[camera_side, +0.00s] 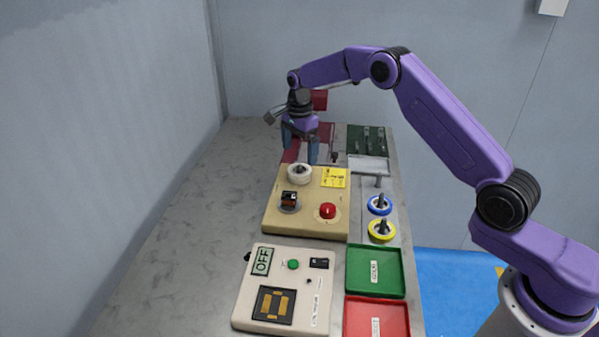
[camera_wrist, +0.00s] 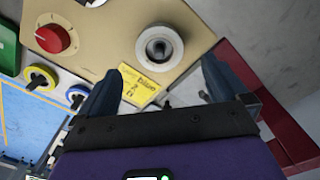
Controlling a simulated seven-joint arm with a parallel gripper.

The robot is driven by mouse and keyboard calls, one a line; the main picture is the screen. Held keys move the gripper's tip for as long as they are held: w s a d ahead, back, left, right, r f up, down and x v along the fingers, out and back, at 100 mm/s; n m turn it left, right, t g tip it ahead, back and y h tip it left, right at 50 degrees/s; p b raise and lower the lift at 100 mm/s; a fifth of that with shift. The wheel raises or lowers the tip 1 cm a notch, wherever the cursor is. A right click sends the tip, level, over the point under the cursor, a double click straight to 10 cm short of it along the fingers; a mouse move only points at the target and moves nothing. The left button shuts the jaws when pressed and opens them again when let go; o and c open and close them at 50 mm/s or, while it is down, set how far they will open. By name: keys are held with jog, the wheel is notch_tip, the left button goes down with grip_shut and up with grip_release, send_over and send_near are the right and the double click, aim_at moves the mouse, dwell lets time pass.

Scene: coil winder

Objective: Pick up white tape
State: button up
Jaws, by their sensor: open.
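The white tape (camera_side: 300,174) is a white roll around a dark centre post at the far edge of the beige panel (camera_side: 265,218). In the wrist view the white tape (camera_wrist: 160,49) shows as a ring around a grey hub, beyond the fingertips. My gripper (camera_side: 300,160) is open and empty, above and a little behind the tape in the side view. In the wrist view my gripper (camera_wrist: 163,75) has its two dark fingers spread wide, with the yellow note (camera_wrist: 138,88) between them. The fingers do not appear to touch the tape.
The beige panel also carries a red knob (camera_side: 327,211) and a black-and-red block (camera_side: 289,199). Blue tape (camera_side: 379,205) and yellow tape (camera_side: 381,230) sit on posts at the right. A green tray (camera_side: 400,290), a red tray (camera_side: 350,330) and a switch box (camera_side: 245,300) stand nearer. The table's left side is clear.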

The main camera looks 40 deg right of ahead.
aim_at(299, 165)
jog(key=shift+f, duration=2.95)
jog(key=c, duration=1.1)
